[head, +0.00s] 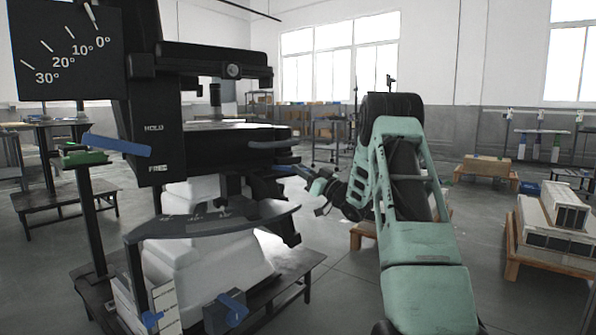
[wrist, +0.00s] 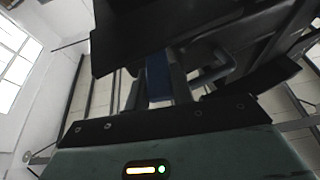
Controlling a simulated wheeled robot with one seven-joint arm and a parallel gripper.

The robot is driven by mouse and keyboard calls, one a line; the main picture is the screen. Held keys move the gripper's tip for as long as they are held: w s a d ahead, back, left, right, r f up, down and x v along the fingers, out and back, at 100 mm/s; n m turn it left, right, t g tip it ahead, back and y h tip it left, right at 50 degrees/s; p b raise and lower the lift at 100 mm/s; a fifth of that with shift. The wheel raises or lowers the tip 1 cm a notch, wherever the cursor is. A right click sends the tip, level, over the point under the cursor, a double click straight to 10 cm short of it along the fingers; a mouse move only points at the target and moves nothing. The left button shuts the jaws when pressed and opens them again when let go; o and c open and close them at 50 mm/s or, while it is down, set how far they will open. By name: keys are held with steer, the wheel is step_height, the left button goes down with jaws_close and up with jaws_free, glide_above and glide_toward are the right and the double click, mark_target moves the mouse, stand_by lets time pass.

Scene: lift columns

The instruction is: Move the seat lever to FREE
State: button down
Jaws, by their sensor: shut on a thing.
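The dark column on the left bears the words HOLD, above, and FREE, below. A blue pointer bar (head: 117,145) lies beside them, tilted, its right end between the two words and a little nearer FREE. To the right, under the dark seat block, a small blue lever handle (head: 284,168) sticks out. My gripper (head: 300,173) reaches it from the right and is shut on it; the fingertips are small and partly hidden in the head view. In the wrist view the blue handle (wrist: 158,76) stands between my gripper's dark fingers (wrist: 160,92).
A dark angle plate (head: 68,48) marked 0° to 30° hangs at upper left. A curved dark arm (head: 215,222) and a low blue knob (head: 232,306) are below the seat. Pallets with boxes (head: 560,225) stand at the right. The floor between is open.

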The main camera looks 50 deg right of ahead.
steer(key=shift+d+n+y, duration=0.5)
steer(key=shift+d+y, duration=0.15)
steer(key=shift+y, duration=0.35)
steer(key=c, duration=1.2)
jaws_free()
steer(key=p+v, duration=0.3)
steer(key=v, duration=1.4)
steer(key=shift+s+d, duration=0.15)
steer(key=shift+s, duration=0.1)
